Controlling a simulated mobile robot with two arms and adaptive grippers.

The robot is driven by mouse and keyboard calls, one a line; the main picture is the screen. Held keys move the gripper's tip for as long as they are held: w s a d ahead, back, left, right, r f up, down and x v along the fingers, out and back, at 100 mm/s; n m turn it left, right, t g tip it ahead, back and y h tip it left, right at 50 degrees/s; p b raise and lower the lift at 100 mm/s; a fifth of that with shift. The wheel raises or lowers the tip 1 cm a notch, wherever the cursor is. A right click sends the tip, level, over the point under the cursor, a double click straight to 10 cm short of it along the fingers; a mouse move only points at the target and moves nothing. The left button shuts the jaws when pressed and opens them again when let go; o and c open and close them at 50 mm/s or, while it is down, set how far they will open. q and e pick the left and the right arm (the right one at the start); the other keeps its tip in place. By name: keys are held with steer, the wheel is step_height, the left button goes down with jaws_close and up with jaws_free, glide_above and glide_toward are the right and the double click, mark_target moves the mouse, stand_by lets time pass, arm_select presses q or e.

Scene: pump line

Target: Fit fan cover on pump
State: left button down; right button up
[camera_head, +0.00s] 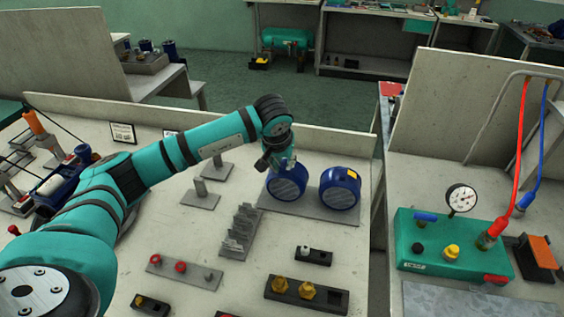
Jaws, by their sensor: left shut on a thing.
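Two blue round fan covers with grey slotted faces are on a flat grey plate (312,208). The left fan cover (287,185) is under my left gripper (281,165). The gripper reaches down to its top edge and is shut on it. I cannot tell whether this cover still touches the plate. The right fan cover (340,188) has a yellow mark on top and stands free beside it. A blue pump unit (62,185) is at the far left, partly hidden by my left arm. My right gripper is not in view.
A grey stepped rack (239,232) stands left of the plate. In front are a strip with red knobs (184,270) and a dark tray with brass fittings (306,293). A green gauge box (452,245) with hoses stands on the right bench, across a gap.

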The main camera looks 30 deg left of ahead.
arm_select(q)
steer(key=shift+f, duration=0.1)
steer(key=shift+s+d+f, duration=0.1)
steer(key=shift+s+d, duration=0.1)
steer(key=shift+s, duration=0.65)
steer(key=shift+s+d, duration=0.2)
steer(key=shift+s, duration=0.65)
steer(key=shift+s+d+f, duration=0.1)
steer(key=shift+s+d, duration=0.1)
steer(key=shift+s, duration=0.65)
steer(key=shift+r, duration=0.15)
